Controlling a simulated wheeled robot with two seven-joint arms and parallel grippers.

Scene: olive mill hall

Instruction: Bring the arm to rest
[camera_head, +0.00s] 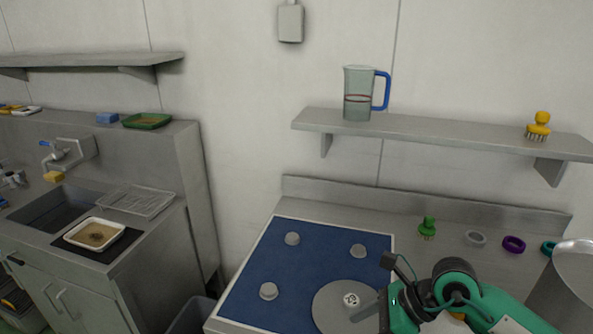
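My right arm (487,308), green and black, comes in from the lower right. Its gripper (366,309) is low over the right part of the blue mat (257,294), beside a small whitish round piece (351,299) on a grey disc (331,320). I cannot tell whether the gripper touches the piece, or whether its fingers are open or shut. My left arm and gripper are not in view.
Grey knobs (292,239) stand on the mat. A green brush (427,228) and coloured rings (513,244) are behind the arm. A metal vessel (573,262) stands at the right. A shelf (440,131) holds a jug (359,94). A sink (50,213) is at left.

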